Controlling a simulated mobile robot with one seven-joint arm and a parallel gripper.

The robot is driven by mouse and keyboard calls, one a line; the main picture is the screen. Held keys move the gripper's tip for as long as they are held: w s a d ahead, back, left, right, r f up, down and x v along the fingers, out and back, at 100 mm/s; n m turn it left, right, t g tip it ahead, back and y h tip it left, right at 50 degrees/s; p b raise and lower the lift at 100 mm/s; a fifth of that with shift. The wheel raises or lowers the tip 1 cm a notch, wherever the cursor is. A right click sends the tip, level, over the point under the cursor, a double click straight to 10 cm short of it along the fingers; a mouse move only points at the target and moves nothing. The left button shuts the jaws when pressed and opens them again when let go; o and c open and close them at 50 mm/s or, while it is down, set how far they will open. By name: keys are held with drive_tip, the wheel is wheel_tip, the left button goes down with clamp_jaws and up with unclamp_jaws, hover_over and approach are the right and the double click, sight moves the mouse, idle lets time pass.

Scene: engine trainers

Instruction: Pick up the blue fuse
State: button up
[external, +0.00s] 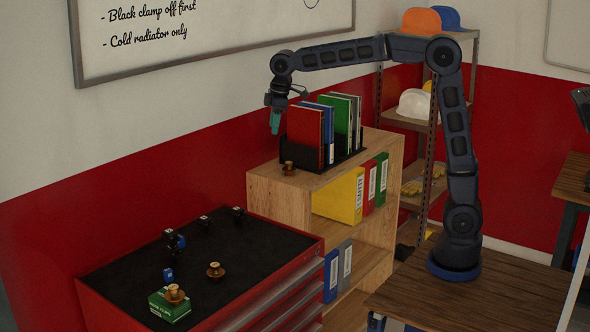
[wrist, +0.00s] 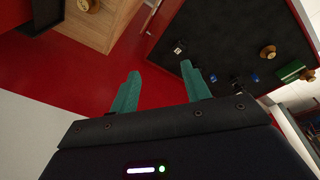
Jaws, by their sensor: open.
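A small blue fuse (external: 168,274) sits on the black top of the red tool cabinet, just behind the green box. In the wrist view a blue piece (wrist: 255,78) shows left of the green box. A second blue spot (wrist: 213,78) is beside dark parts there; it also shows faintly in the external view (external: 181,242), and I cannot tell what it is. My gripper (external: 275,122) hangs high by the left end of the bookshelf, well away from the fuse. In the wrist view its green fingers (wrist: 160,70) are apart with nothing between them.
The black cabinet top (external: 225,285) also holds several black parts, a brass knob (external: 215,270) and a green box (external: 168,305) with another knob on it. The wooden bookshelf (external: 268,188) carries a black file rack (external: 325,166) and a knob (external: 288,167) near my gripper.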

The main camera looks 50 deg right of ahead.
drive_tip(key=w+a+f+n, duration=0.2)
drive_tip(key=w+a+f, duration=0.1)
drive_tip(key=w+a, duration=0.4)
drive_tip(key=n+g, duration=0.2)
drive_tip(key=n, duration=0.3)
approach(181, 236)
drive_tip(key=shift+w+d+f, duration=0.1)
drive_tip(key=shift+w, duration=0.35)
wheel_tip(181, 236, down, 5)
drive_tip(key=shift+s+a+f, duration=0.1)
drive_tip(key=shift+s+f, duration=0.1)
drive_tip(key=shift+f, duration=1.2)
drive_tip(key=shift+s+a+f, duration=0.1)
drive_tip(key=shift+s+f, duration=0.1)
drive_tip(key=shift+f, duration=1.2)
drive_tip(key=shift+c, duration=0.5)
clamp_jaws()
